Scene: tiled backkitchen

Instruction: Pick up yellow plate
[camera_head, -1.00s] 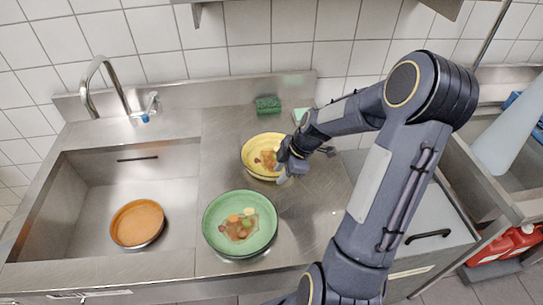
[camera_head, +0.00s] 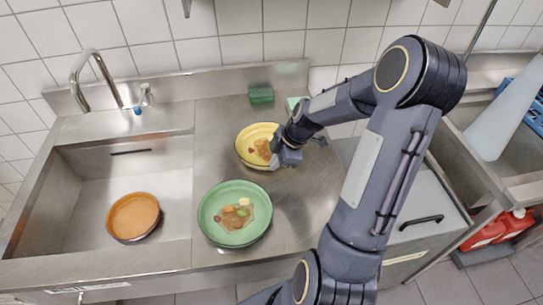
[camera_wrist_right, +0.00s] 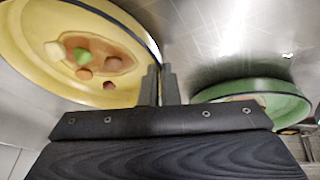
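The yellow plate (camera_head: 243,150), with brown food on it, is on the steel counter near the back wall. In the right wrist view the yellow plate (camera_wrist_right: 30,75) fills the upper left, with brown sauce and small food pieces on it. My right gripper (camera_head: 275,163) is at the plate's right rim. In the wrist view my right gripper's fingers (camera_wrist_right: 160,84) are close together with the rim running between them. The head view does not show a clear gap between plate and counter. My left gripper is not in view.
A green plate (camera_head: 208,212) with food is on the counter in front of the yellow one. An orange plate (camera_head: 133,216) is in the left sink (camera_head: 85,190). The counter is bare right of the green plate.

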